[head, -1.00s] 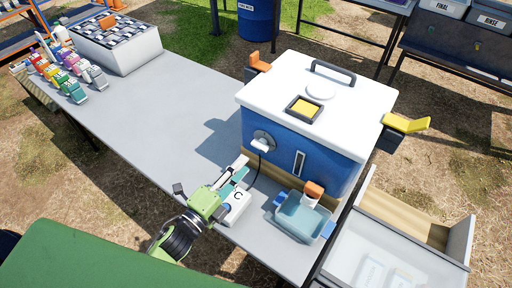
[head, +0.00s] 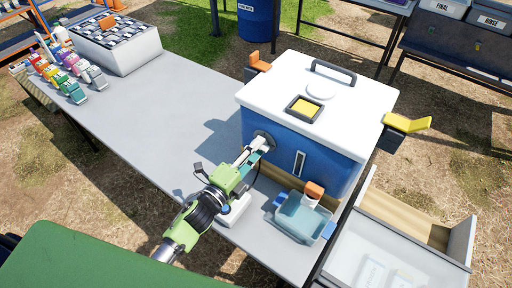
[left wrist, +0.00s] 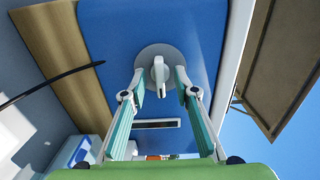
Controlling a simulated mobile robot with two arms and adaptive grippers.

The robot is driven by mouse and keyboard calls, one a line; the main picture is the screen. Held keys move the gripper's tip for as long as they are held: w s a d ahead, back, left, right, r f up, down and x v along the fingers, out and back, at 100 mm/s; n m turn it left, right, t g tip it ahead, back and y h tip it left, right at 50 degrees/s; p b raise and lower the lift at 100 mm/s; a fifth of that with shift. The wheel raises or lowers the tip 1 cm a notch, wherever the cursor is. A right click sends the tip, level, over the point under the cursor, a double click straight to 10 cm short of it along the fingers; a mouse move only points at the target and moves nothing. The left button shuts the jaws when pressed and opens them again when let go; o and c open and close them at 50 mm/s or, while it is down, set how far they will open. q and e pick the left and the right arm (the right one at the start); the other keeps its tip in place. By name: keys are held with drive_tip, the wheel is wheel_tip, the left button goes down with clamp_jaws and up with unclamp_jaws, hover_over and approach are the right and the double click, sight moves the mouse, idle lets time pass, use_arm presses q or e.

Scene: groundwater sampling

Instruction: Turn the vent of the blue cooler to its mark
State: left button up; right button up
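The blue cooler (head: 330,178) with a white lid stands at the right end of the grey table. Its vent (head: 267,137) is a grey round disc on the blue front, partly hidden by my gripper in the head view. In the left wrist view the vent (left wrist: 159,52) shows a white handle standing out from the disc, lengthwise in the picture. My left gripper (left wrist: 160,80) is open, with one finger on each side of the handle and gaps between. It also shows in front of the vent in the head view (head: 257,152). I cannot make out a mark. My right gripper is out of view.
A teal tray (head: 300,222) stands on the table below the cooler's front. A white device (head: 238,212) lies partly hidden under my left gripper, and a dark cable (left wrist: 50,84) runs near it. Several coloured bottles (head: 60,75) stand far left. The table's middle is clear.

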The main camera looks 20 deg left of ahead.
use_arm(q)
clamp_jaws()
drive_tip(key=n+p, duration=0.5)
drive_tip(key=n, duration=1.3)
unclamp_jaws()
